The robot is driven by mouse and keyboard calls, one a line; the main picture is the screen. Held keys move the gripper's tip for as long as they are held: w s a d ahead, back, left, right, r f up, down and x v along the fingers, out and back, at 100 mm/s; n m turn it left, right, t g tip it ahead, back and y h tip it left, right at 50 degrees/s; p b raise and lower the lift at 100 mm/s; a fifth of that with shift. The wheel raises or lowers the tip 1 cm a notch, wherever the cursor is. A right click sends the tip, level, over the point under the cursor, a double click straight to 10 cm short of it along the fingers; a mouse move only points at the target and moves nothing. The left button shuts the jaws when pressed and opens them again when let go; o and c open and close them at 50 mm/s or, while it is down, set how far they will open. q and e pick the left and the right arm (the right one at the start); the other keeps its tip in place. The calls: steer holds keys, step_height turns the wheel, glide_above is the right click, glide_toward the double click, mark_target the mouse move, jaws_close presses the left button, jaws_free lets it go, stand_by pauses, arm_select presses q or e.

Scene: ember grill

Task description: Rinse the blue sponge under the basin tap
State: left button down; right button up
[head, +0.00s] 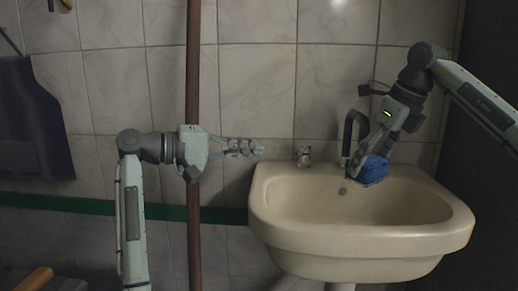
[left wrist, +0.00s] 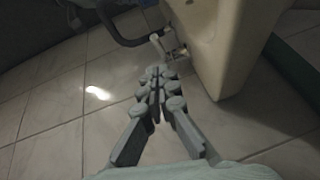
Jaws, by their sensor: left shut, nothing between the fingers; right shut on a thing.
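The blue sponge (head: 374,168) is held by my right gripper (head: 368,156), which is shut on it at the back of the basin (head: 300,240). The sponge is over the inner back wall of the basin; whether it touches the wall I cannot tell. The basin tap (head: 349,135) has a dark curved spout and stands just left of the sponge, partly behind my right gripper. I cannot see whether water runs. My left gripper (head: 258,150) is shut and empty, left of the basin's back rim. In the left wrist view its fingers (left wrist: 155,85) are together.
A small metal fitting (head: 304,156) stands on the basin's back rim. A brown vertical pipe (head: 194,90) runs behind my left gripper. A dark apron (head: 32,120) hangs at the far left. The basin's inside looks empty.

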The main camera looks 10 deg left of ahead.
arm_select(q)
steer(key=x, duration=0.8)
steer(key=d, duration=0.1)
steer(key=s+d, duration=0.1)
steer(key=shift+s+d, duration=0.25)
stand_by(0.3)
steer(key=s+a, duration=0.3)
steer(key=s+a+r, duration=0.1)
steer(key=s+a, duration=0.3)
steer(key=shift+r, duration=0.2)
arm_select(e)
steer(key=shift+d, duration=0.15)
